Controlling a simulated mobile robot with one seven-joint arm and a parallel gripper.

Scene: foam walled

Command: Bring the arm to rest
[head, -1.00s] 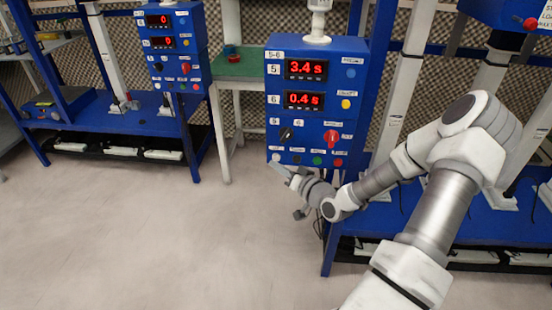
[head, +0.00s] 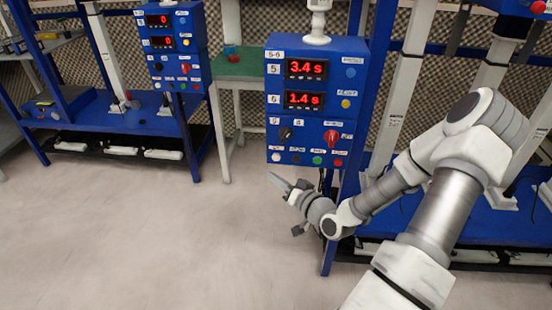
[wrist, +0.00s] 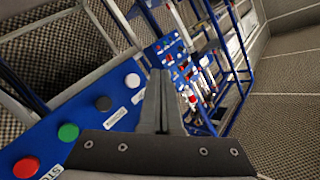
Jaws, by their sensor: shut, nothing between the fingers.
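My gripper (head: 277,182) is in the head view just below the lower edge of the blue control box (head: 316,118). Its fingers point up and to the left, and they appear apart from the box. In the wrist view the two fingers (wrist: 162,103) are together with nothing between them. The box's row of white, black, green and red buttons lies to the left of the fingers there, with the green button (wrist: 68,132) and red button (wrist: 26,168) nearest. The box displays read 3.4 s and 1.4 s.
A second blue control box (head: 172,45) with two displays reading 0 stands at the back left. A green-topped table (head: 240,66) is between the boxes. A blue rack base (head: 480,222) is behind my arm at right. The floor (head: 130,240) at left is clear.

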